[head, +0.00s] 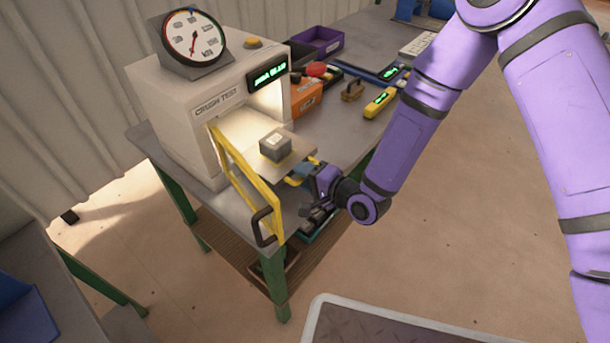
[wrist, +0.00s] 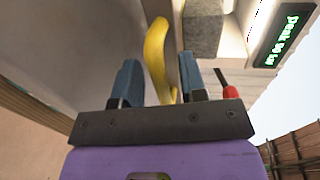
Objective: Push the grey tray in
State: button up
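The grey tray (head: 300,152) sticks out of the front opening of the white press, with a grey block (head: 275,146) standing on it. The block also shows at the top of the wrist view (wrist: 203,28). My gripper (head: 303,171) is at the tray's outer edge, by its yellow handle (head: 290,181). In the wrist view the yellow handle (wrist: 157,58) lies between my two blue fingers (wrist: 159,82), which stand apart with a gap visible on the left. Whether either finger touches the handle, I cannot tell.
The press's yellow-framed door (head: 246,172) stands open left of the tray, its dark handle (head: 262,228) near the table's front edge. An orange box (head: 306,97), a yellow meter (head: 380,102) and a purple bin (head: 318,41) lie to the right and behind.

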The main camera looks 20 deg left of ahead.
grip_shut()
jog(key=x, duration=0.4)
jog(key=r+x, duration=0.1)
jog(key=x, duration=0.3)
jog(key=r+x, duration=0.1)
jog(key=x, duration=0.3)
jog(key=shift+w+a+r, duration=0.1)
jog(key=shift+a+r, duration=0.15)
jog(key=shift+a, duration=0.05)
grip_release()
jog(key=v, duration=1.1)
